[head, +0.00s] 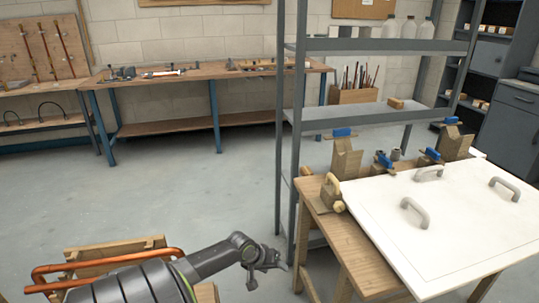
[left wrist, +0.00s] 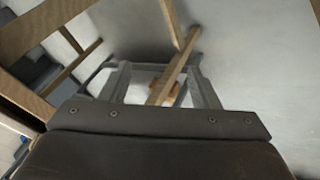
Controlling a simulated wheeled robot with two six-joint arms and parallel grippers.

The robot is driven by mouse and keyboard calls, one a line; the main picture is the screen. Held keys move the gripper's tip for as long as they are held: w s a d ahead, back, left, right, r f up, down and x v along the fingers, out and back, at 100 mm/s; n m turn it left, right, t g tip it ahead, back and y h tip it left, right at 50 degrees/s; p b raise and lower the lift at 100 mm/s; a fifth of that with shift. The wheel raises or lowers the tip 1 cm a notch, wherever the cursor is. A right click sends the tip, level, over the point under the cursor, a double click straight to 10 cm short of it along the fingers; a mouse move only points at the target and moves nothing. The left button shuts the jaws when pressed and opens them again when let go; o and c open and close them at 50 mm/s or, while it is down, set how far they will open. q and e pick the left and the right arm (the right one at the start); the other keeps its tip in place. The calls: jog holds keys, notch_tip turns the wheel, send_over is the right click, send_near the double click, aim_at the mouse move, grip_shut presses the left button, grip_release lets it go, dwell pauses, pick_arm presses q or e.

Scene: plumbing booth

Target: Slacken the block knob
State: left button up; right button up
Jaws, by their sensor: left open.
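On the wooden table (head: 338,238) at the right, a wooden block with an arched handle (head: 331,191) stands at the left corner, with a small round pale knob (head: 339,206) at its foot. I cannot tell for sure that this is the block knob. My left gripper (head: 268,272) is open and empty, low and to the left of the table, well apart from the knob. In the left wrist view, its two fingers (left wrist: 163,88) are spread, with wooden bars seen beyond them; the knob cannot be made out there. My right gripper is out of view.
A white panel (head: 450,225) with several grey handles covers much of the table. Wooden blocks with blue-handled parts (head: 346,157) stand along its back edge. A metal shelf (head: 375,47) rises behind. Orange pipes (head: 100,258) lie at lower left. The middle floor is clear.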

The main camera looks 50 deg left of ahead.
pick_arm(q)
jog(key=shift+s+d+f, duration=0.2)
jog(key=shift+s+f, duration=0.2)
jog(key=shift+f, duration=0.05)
jog(key=shift+s+d+f, duration=0.2)
jog(key=shift+s+f, duration=0.2)
jog(key=shift+f, duration=0.05)
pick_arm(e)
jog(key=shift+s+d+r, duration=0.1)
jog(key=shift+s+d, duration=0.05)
